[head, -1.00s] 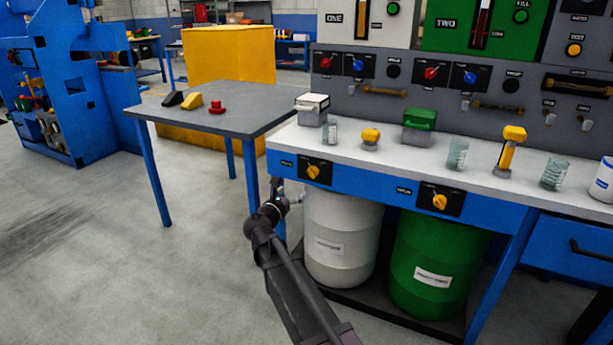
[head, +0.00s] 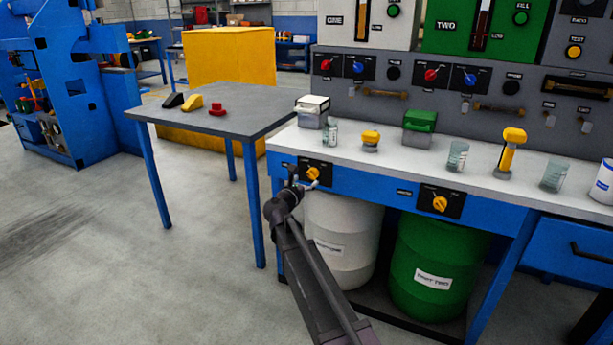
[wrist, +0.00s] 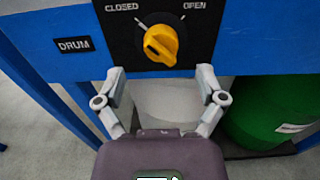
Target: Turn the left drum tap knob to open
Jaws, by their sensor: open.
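The left drum tap knob (head: 313,173) is a yellow knob on a black plate on the blue bench front, above the white drum (head: 342,240). In the wrist view the knob (wrist: 161,44) sits between the words CLOSED at left and OPEN at right. In the head view my gripper (head: 303,184) is just left of and below the knob. I cannot tell whether it touches the plate.
A second yellow knob (head: 439,203) is on the bench front to the right, above the green drum (head: 432,265). A grey table (head: 245,122) with blocks stands at left. Blue bench legs and the drums stand below; open floor lies at left.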

